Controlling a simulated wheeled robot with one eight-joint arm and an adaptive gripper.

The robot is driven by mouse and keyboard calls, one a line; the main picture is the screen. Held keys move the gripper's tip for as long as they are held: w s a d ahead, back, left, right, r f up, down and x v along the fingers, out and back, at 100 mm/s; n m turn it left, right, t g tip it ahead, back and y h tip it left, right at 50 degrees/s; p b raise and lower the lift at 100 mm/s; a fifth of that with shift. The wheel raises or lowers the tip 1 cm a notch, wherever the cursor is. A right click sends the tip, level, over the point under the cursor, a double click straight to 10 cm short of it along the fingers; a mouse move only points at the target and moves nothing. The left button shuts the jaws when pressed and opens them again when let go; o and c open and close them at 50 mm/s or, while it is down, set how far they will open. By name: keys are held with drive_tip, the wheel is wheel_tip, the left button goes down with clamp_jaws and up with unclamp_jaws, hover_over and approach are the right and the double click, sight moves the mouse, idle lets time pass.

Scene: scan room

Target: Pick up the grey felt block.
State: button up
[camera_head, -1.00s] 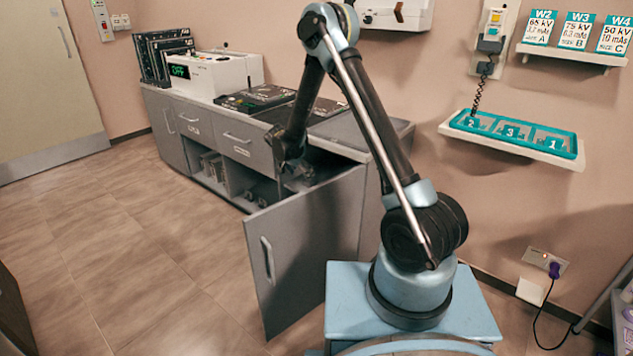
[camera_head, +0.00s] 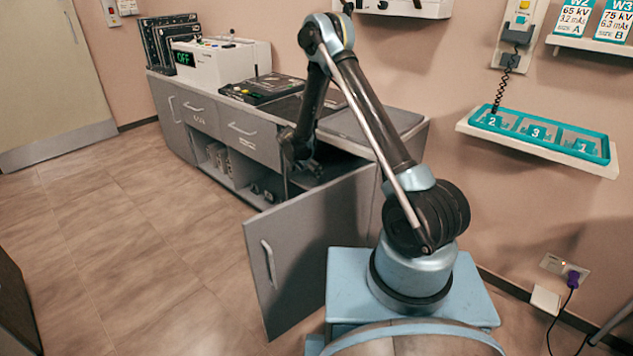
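I see no grey felt block that I can make out in the head view. My gripper (camera_head: 303,160) is at the end of my bent arm, pointing down at the opening of the cabinet (camera_head: 243,131) behind its open door. The gripper is small and dark here, and I cannot tell whether its fingers are open or shut. The inside of the cabinet behind the door is largely hidden by the door and my arm.
The open grey door (camera_head: 310,245) stands out into the room in front of the cabinet. A white machine reading OFF (camera_head: 222,65) is on the counter. A teal tray with numbered slots (camera_head: 540,135) sits on a wall shelf.

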drive_tip(key=shift+x, duration=2.85)
drive_tip(key=shift+r, duration=0.1)
drive_tip(key=c, duration=1.1)
drive_tip(key=shift+c, duration=0.2)
